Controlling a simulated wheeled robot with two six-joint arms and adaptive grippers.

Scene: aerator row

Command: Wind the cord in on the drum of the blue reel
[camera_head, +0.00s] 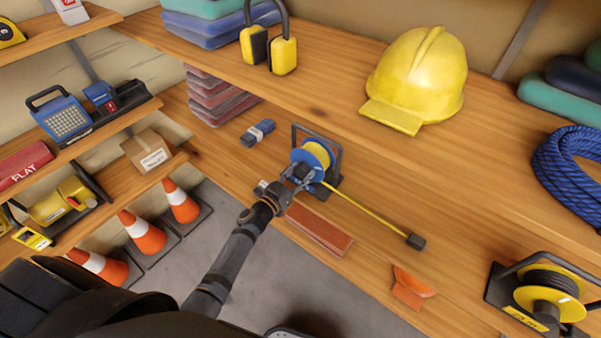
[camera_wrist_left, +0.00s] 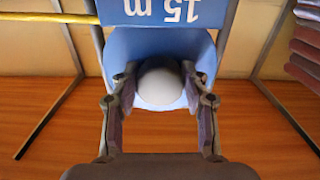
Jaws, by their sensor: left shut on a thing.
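The blue reel (camera_head: 299,157) stands on the wooden shelf in its dark frame, with yellow cord (camera_head: 317,153) on its drum. A stretch of the cord (camera_head: 372,212) runs out to the right along the shelf and ends in a dark plug (camera_head: 416,241). My left gripper (camera_head: 294,178) is at the near face of the reel. In the left wrist view its fingers (camera_wrist_left: 160,98) are shut on a pale round knob (camera_wrist_left: 160,83) in front of the blue disc (camera_wrist_left: 190,45), below a label reading "15 m". The gripper hides part of the reel in the head view.
An orange piece (camera_head: 411,287) and a black-and-yellow reel (camera_head: 548,297) are at the right. A yellow helmet (camera_head: 420,75) sits on the shelf above.

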